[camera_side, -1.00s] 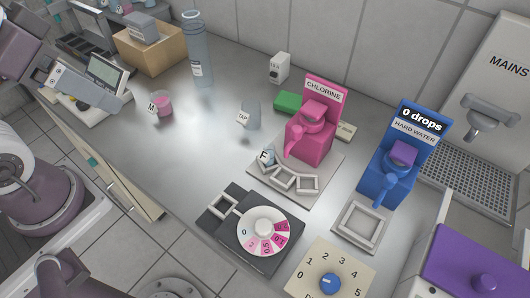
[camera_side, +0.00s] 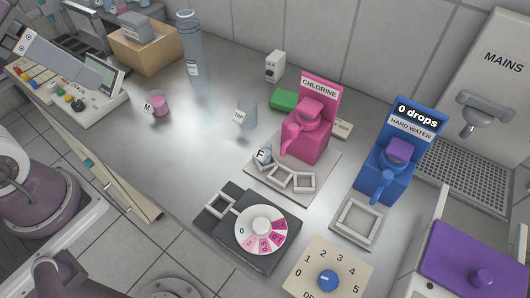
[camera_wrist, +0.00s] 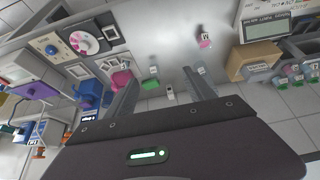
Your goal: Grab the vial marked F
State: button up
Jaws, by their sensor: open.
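The vial marked F (camera_side: 264,156) is a small clear vessel with a white label. In the side view a grey part of my gripper shows at the upper left, above the console, well apart from the vial.
A blue hard water dispenser (camera_side: 390,165), a dial device (camera_side: 262,231) and a tall bottle (camera_side: 191,48) stand around. Open bench lies between M and the holder.

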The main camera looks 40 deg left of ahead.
aim_at(258, 152)
jog(key=w+a+r+t+y, duration=0.2)
jog(key=w+a+r+t, duration=0.25)
jog(key=w, duration=0.55)
jog(key=w+a+r+t+y, duration=0.1)
jog(key=w+a+r+t, duration=0.2)
jog(key=w+r, duration=0.45)
jog(key=w+d+m+t+h, duration=0.2)
jog(key=w+d+m+h, duration=0.65)
jog(key=w, duration=0.35)
jog(key=s+d+f+m+g+h, duration=0.8)
jog(key=s+f+g, duration=0.3)
jog(key=g, duration=0.2)
jog(key=f, duration=2.7)
jog(key=shift+w, duration=0.3)
jog(key=x, duration=0.6)
jog(key=shift+w+d+f, duration=0.1)
jog(key=shift+d+f, duration=0.05)
jog(key=shift+f, duration=0.05)
jog(key=shift+d+f, duration=0.1)
jog(key=shift+d, duration=0.2)
grip_shut()
